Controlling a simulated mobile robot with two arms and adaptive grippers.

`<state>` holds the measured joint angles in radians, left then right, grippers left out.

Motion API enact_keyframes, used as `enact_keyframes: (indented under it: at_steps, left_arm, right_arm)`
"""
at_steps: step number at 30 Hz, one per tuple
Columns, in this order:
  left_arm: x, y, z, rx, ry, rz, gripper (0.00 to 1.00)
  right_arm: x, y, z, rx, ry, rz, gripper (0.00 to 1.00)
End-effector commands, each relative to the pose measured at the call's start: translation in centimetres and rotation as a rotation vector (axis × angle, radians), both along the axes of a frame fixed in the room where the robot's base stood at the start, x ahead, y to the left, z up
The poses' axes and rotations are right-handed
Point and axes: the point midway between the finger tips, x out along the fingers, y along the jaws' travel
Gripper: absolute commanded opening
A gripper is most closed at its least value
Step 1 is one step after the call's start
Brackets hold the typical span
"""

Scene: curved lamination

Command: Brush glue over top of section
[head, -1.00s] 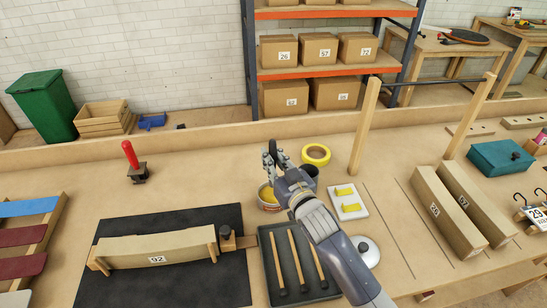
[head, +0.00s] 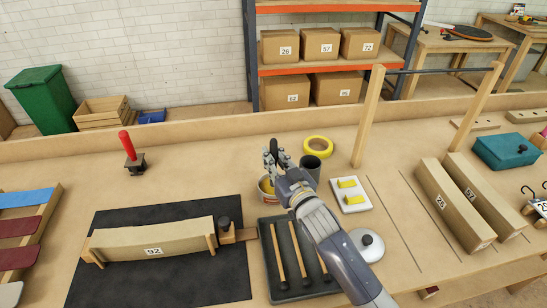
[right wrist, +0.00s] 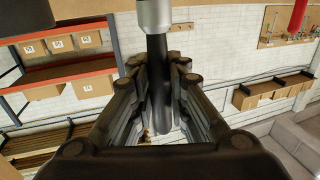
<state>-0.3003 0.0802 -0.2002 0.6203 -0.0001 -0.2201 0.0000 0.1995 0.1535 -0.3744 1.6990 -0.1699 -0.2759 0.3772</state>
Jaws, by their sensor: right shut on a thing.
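My right gripper (head: 277,160) is shut on a dark-handled brush, over or just behind the yellow-banded glue can (head: 265,188). In the right wrist view the brush's black handle (right wrist: 157,85) sits between the fingers. Its pale metal collar (right wrist: 154,14) runs off the top edge, so the bristles are hidden. The section marked 92 (head: 130,243) is a long, pale, slightly curved wooden piece between wooden end pieces on a black mat (head: 190,287), left of the gripper. My left gripper is not in view.
A dark tray (head: 266,255) with several sticks lies below the can. A dark cup (head: 311,167), yellow tape (head: 318,146), a white board with yellow pieces (head: 338,205) and a round lid (head: 368,240) stand nearby. A red-handled tool (head: 128,147) stands behind the mat.

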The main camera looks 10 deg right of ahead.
Motion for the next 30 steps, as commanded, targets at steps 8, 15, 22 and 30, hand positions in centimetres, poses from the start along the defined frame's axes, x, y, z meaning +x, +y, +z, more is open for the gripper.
enact_keyframes:
  at_steps: [8,15,22,30]
  left_arm:
    - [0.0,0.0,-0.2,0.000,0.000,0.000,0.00]
    - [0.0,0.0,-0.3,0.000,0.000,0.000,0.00]
    - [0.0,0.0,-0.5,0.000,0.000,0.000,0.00]
    - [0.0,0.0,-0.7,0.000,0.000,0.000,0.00]
  right_arm:
    - [0.0,0.0,-0.2,0.000,0.000,0.000,0.00]
    - [0.0,0.0,-0.5,0.000,0.000,0.000,0.00]
    - [0.0,0.0,-0.8,0.000,0.000,0.000,0.00]
    - [0.0,0.0,-1.1,0.000,0.000,0.000,0.00]
